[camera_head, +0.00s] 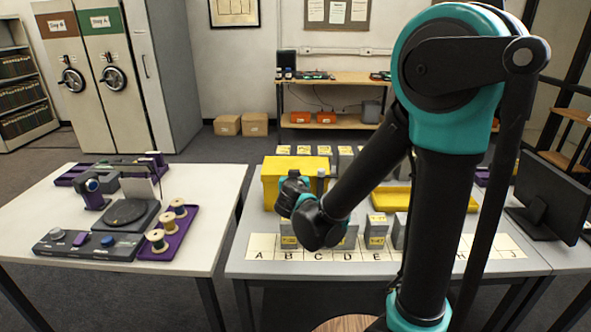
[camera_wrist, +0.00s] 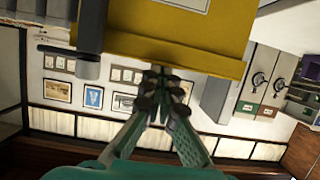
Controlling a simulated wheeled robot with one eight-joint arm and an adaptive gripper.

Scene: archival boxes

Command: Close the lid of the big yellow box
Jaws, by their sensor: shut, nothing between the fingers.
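The big yellow box (camera_head: 272,182) stands on the right-hand table, at its left back part, partly hidden behind my arm. In the wrist view, which is upside down, a yellow box face (camera_wrist: 195,28) with a pale label fills the top. My gripper (camera_wrist: 160,80) is shut and empty. Its fingertips overlap the lower edge of the yellow face in that view; I cannot tell whether they touch it. In the head view the fingertips are hidden. A low, flat yellow piece (camera_head: 392,200) lies right of the box behind my arm. I cannot tell how the lid stands.
Several small grey boxes with yellow labels (camera_head: 376,228) stand near a lettered strip (camera_head: 262,246) along the table's front. More stand behind the yellow box. A monitor (camera_head: 552,195) is at the right. The left table (camera_head: 215,235) holds a scale, spools on a purple tray and a control panel.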

